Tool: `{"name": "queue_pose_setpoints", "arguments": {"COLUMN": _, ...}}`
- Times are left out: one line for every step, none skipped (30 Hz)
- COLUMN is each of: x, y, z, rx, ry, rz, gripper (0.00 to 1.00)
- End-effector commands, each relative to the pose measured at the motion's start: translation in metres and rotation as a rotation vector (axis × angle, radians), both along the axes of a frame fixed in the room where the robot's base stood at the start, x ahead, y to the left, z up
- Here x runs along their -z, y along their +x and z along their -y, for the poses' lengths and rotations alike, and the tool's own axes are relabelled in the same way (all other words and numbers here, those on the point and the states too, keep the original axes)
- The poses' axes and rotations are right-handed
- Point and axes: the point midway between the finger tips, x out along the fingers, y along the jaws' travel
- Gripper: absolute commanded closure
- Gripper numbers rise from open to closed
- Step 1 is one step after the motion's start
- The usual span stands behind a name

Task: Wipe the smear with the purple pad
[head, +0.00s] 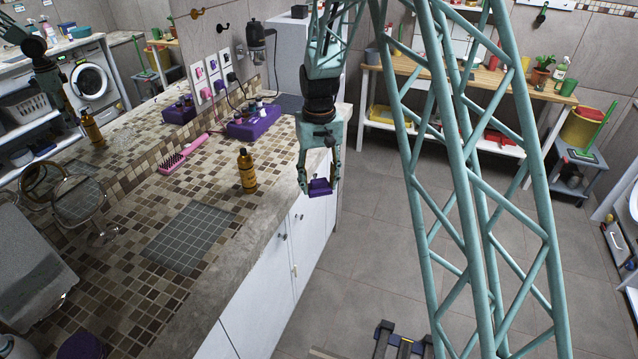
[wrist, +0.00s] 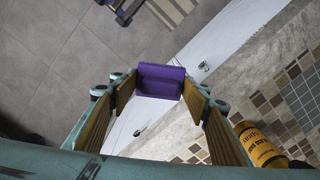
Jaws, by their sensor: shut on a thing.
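The purple pad (head: 320,187) is held between the fingertips of my gripper (head: 318,178), in the air beyond the counter's front edge and in front of the white cabinet doors. In the wrist view the pad (wrist: 160,80) sits between the two finger pads of my gripper (wrist: 155,92), with its broad face showing. I cannot make out a smear on the counter in either view. A grey square-tiled patch (head: 188,237) lies in the brown mosaic counter top (head: 140,205), with no clear mark on it.
An amber bottle (head: 247,171) stands near the counter's front edge, between the patch and my gripper. A pink hairbrush (head: 183,153), a purple organiser (head: 253,124) and a round mirror (head: 80,200) are also on the counter. The mosaic around the patch is mostly clear.

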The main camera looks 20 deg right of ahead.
Motion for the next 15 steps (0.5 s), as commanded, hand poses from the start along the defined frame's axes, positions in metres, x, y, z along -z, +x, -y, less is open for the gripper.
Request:
{"name": "queue_pose_setpoints", "arguments": {"x": 0.001, "y": 0.003, "z": -0.001, "rx": -0.003, "ry": 0.000, "rz": 0.003, "gripper": 0.68}}
{"name": "queue_pose_setpoints", "arguments": {"x": 0.002, "y": 0.008, "z": -0.003, "rx": -0.007, "ry": -0.001, "rz": 0.010, "gripper": 0.68}}
{"name": "queue_pose_setpoints", "arguments": {"x": 0.002, "y": 0.013, "z": -0.006, "rx": -0.013, "ry": -0.003, "rz": 0.018, "gripper": 0.68}}
{"name": "queue_pose_setpoints", "arguments": {"x": 0.002, "y": 0.018, "z": -0.007, "rx": -0.017, "ry": -0.003, "rz": 0.024, "gripper": 0.68}}
{"name": "queue_pose_setpoints", "arguments": {"x": 0.003, "y": 0.022, "z": -0.009, "rx": -0.021, "ry": -0.004, "rz": 0.030, "gripper": 0.68}}
{"name": "queue_pose_setpoints", "arguments": {"x": 0.003, "y": 0.028, "z": -0.011, "rx": -0.026, "ry": -0.006, "rz": 0.038, "gripper": 0.68}}
{"name": "queue_pose_setpoints", "arguments": {"x": 0.003, "y": 0.033, "z": -0.013, "rx": -0.030, "ry": -0.006, "rz": 0.044, "gripper": 0.68}}
{"name": "queue_pose_setpoints", "arguments": {"x": 0.004, "y": 0.038, "z": -0.015, "rx": -0.035, "ry": -0.007, "rz": 0.052, "gripper": 0.68}}
{"name": "queue_pose_setpoints", "arguments": {"x": 0.004, "y": 0.045, "z": -0.018, "rx": -0.041, "ry": -0.009, "rz": 0.063, "gripper": 0.68}}
{"name": "queue_pose_setpoints", "arguments": {"x": 0.004, "y": 0.051, "z": -0.020, "rx": -0.046, "ry": -0.010, "rz": 0.072, "gripper": 0.68}}
{"name": "queue_pose_setpoints", "arguments": {"x": 0.004, "y": 0.057, "z": -0.023, "rx": -0.053, "ry": -0.011, "rz": 0.082, "gripper": 0.68}}
{"name": "queue_pose_setpoints", "arguments": {"x": 0.004, "y": 0.065, "z": -0.027, "rx": -0.061, "ry": -0.013, "rz": 0.094, "gripper": 0.68}}
{"name": "queue_pose_setpoints", "arguments": {"x": 0.003, "y": 0.072, "z": -0.030, "rx": -0.069, "ry": -0.014, "rz": 0.106, "gripper": 0.68}}
{"name": "queue_pose_setpoints", "arguments": {"x": 0.003, "y": 0.079, "z": -0.034, "rx": -0.076, "ry": -0.015, "rz": 0.118, "gripper": 0.68}}
{"name": "queue_pose_setpoints", "arguments": {"x": 0.002, "y": 0.090, "z": -0.038, "rx": -0.086, "ry": -0.017, "rz": 0.136, "gripper": 0.68}}
